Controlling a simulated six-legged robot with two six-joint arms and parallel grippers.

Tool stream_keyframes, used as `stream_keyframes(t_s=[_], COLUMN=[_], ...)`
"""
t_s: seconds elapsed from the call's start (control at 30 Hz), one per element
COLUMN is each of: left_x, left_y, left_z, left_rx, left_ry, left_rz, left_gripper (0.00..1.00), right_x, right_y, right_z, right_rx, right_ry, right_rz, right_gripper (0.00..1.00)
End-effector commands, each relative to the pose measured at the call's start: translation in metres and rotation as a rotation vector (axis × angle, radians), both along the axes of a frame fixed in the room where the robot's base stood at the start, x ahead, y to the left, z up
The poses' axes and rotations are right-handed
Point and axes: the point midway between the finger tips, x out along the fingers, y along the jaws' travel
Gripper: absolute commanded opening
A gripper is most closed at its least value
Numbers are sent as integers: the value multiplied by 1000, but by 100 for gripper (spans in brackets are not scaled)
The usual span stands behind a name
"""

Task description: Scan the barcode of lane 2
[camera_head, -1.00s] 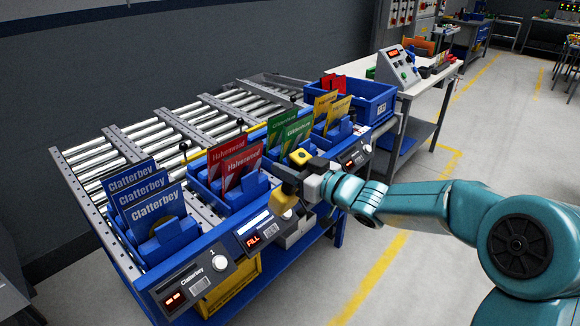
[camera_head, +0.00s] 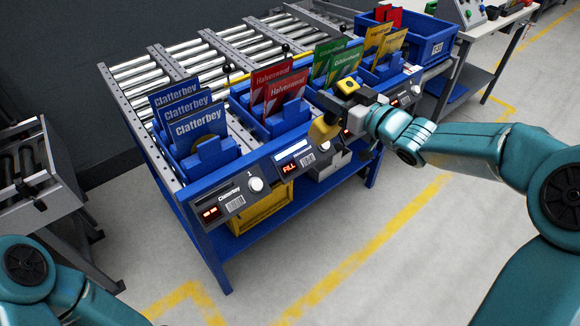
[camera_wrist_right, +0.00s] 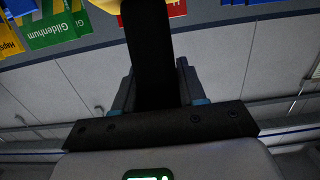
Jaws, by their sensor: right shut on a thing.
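My right gripper (camera_head: 362,105) is shut on a scanner with a yellow and black body (camera_head: 347,86). The scanner's yellow head (camera_head: 323,130) hangs in front of the rack, just above and right of the second lane's panel. In the right wrist view the scanner's black handle (camera_wrist_right: 150,60) stands between the jaws. The second lane's panel (camera_head: 294,161) has a lit red FILL display and a small white barcode label (camera_head: 308,159). My left gripper is out of view; only left arm links show at lower left.
Lane 1's panel (camera_head: 229,203) is at left, with its own barcode and blue Clatterbey cards (camera_head: 198,125). Green cards (camera_head: 343,66) and yellow cards (camera_head: 390,44) stand further right. A blue crate (camera_head: 437,48) is at the rack's far end. Floor in front is clear.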

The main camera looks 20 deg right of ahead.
Motion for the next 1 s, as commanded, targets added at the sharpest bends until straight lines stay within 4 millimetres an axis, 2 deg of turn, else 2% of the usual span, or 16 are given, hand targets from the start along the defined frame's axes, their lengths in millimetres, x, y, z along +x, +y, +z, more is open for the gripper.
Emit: stream_keyframes(t_s=[0.17, 0.23, 0.63, 1.0], left_x=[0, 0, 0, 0], left_y=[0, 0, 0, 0], left_z=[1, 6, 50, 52], left_rx=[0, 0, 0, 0], left_ry=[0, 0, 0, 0], left_rz=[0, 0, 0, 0], left_gripper=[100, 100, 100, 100], right_x=[0, -4, -45, -52], right_y=[0, -2, -19, -22], right_z=[2, 8, 55, 57], right_rx=[0, 0, -1, 0], right_ry=[-2, -2, -1, -1], right_rz=[0, -1, -2, 0], right_gripper=[0, 0, 0, 0])
